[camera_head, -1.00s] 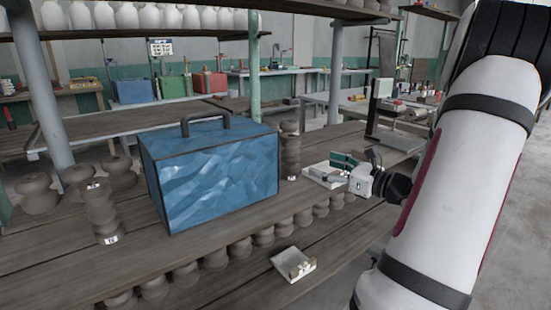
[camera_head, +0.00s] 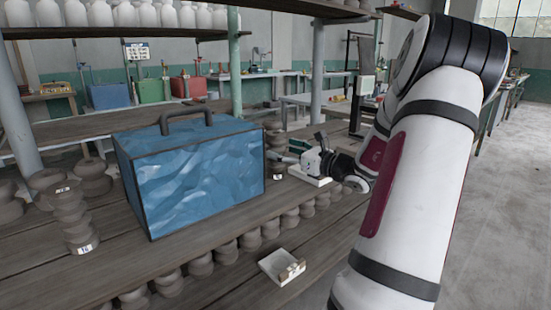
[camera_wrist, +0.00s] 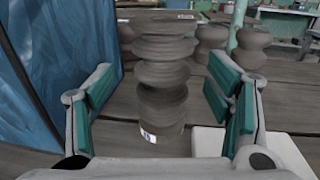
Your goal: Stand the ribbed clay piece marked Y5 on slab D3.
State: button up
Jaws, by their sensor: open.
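A brown ribbed clay piece (camera_wrist: 165,85) stands upright in the wrist view, with a small white tag near its foot; I cannot read the mark as Y5. My gripper (camera_wrist: 166,92) is open, one green-padded finger on each side of it, without visible contact. In the head view this piece (camera_head: 276,138) is partly hidden beside the blue box, and my gripper (camera_head: 292,160) reaches in from the right. A pale slab (camera_head: 318,181) lies just right of it, also in the wrist view (camera_wrist: 205,142). Another pale slab (camera_head: 281,267) lies at the front. Neither slab's mark is readable.
A large blue box (camera_head: 190,180) with a handle stands close left of the ribbed piece. Another tagged ribbed piece (camera_head: 73,217) stands at the far left. More clay pieces (camera_wrist: 251,47) stand behind. Several rounded clay forms (camera_head: 228,252) line the plank's front.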

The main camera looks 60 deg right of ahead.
aim_at(284, 149)
jog(key=shift+w+d+b, duration=0.15)
jog(key=shift+w+b, duration=0.1)
jog(key=shift+w, duration=0.6)
jog(key=shift+w+d+b, duration=0.15)
jog(key=shift+w+b, duration=0.05)
jog(key=shift+w, duration=0.65)
jog(key=c, duration=1.7)
jog(key=shift+r, duration=0.1)
grip_shut()
jog(key=shift+r, duration=0.1)
